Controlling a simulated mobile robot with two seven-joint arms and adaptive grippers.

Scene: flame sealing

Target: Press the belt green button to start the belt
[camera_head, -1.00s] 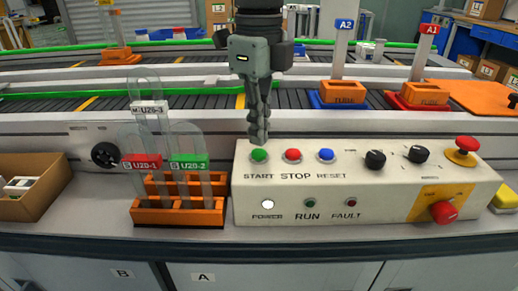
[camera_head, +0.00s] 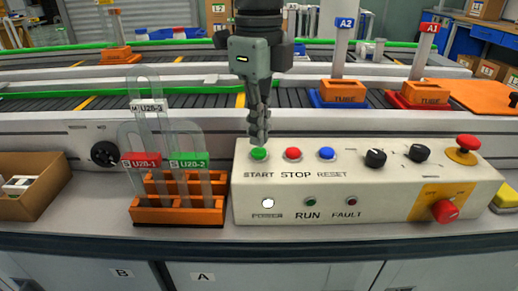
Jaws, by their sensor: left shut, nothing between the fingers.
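The green START button (camera_head: 259,153) is at the upper left of the white control box (camera_head: 385,185). The red STOP button (camera_head: 293,154) and the blue RESET button (camera_head: 326,154) are to its right. My left gripper (camera_head: 258,138) comes down from above with its fingers shut and empty. Its fingertips are right at the back edge of the green button in the picture. I cannot tell whether they touch it. The RUN lamp (camera_head: 310,202) looks dark green and the white POWER lamp (camera_head: 268,203) looks bright. My right gripper is not in view.
An orange rack (camera_head: 180,215) with clear tubes stands just left of the box. A cardboard box (camera_head: 38,205) is at the far left. A red mushroom knob (camera_head: 467,145) stands at the box's right. The conveyor belt (camera_head: 190,102) runs behind.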

